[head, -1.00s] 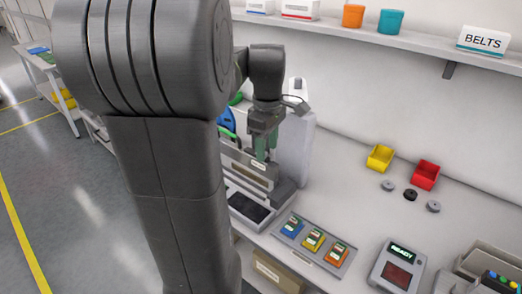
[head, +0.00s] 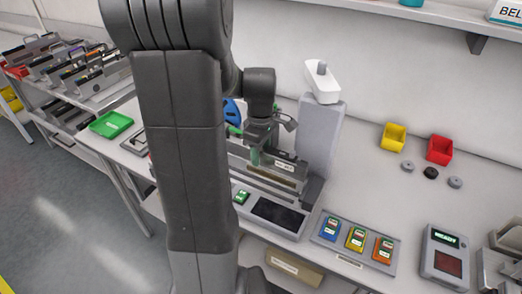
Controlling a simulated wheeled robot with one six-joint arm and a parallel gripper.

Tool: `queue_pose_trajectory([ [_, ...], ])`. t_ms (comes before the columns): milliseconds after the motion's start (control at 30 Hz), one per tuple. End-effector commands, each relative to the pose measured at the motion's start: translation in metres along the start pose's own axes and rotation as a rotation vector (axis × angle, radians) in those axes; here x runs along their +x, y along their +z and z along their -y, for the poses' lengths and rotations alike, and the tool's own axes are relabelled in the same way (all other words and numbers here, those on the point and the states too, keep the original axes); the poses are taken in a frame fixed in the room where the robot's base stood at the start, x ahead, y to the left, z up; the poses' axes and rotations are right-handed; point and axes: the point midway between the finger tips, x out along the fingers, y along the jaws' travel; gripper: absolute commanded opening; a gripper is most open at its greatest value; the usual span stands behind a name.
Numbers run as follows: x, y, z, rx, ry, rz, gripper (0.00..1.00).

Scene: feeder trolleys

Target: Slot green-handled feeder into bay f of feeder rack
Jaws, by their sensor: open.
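My gripper (head: 262,155) is open over the grey bench station, its green fingertips pointing down. A long grey feeder-like body (head: 284,180) with a white label stands on edge in the station, right below and around the fingertips. I cannot tell if the fingers touch it. A bit of green (head: 235,131) shows at its far left end and may be the green handle; my arm hides much of that side. A rack (head: 88,86) with several feeders standing in it is on a trolley at the upper left. Its bay letters are too small to read.
A green tray (head: 111,124) lies on the surface left of my arm. A tall grey device (head: 321,125) stands just right of the gripper. A panel with blue, yellow and orange blocks (head: 343,257), a READY display unit (head: 444,258), and yellow (head: 393,137) and red (head: 440,150) bins stand to the right.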

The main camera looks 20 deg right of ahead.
Motion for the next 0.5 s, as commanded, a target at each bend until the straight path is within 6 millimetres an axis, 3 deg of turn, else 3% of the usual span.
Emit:
queue_pose_trajectory([
  [100,-0.0001,0.0000,0.0000,0.000,0.000,0.000,0.47],
  [333,-0.0003,0.0000,0.0000,0.000,0.000,0.000,0.02],
  [500,-0.0004,-0.0001,-0.0001,0.000,0.000,0.000,0.00],
])
